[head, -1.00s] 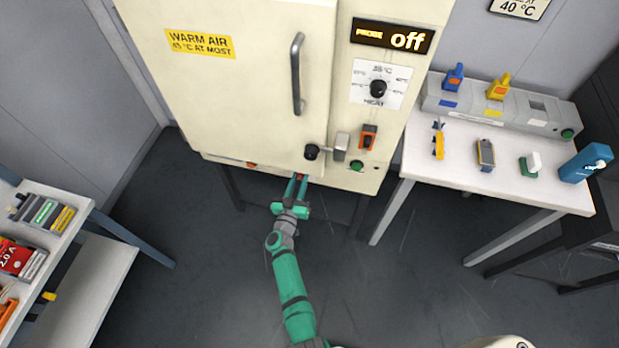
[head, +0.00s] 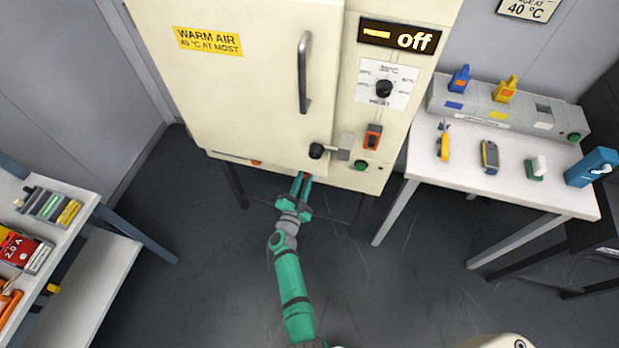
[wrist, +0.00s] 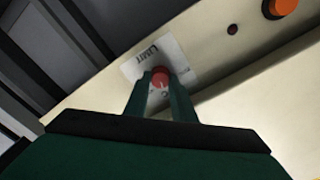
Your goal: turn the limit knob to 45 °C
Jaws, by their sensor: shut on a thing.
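The limit knob (wrist: 160,78) is a small red knob on a white label (wrist: 172,52) marked LIMIT, on the cream underside strip of the cabinet. My gripper (wrist: 162,88) is shut on the knob, one green finger on each side, in the wrist view. The label's scale is mostly hidden by the fingers and I cannot read the knob's setting. In the head view my gripper (head: 305,178) reaches up to the lower front edge of the warm-air cabinet (head: 270,90), where the knob is barely visible.
The cabinet also carries a heat dial (head: 384,88), a display (head: 399,37) reading off, a door latch (head: 330,150) and an orange switch (head: 373,136). A table (head: 480,185) with tools stands at right. A shelf (head: 85,285) stands at left. Floor between is clear.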

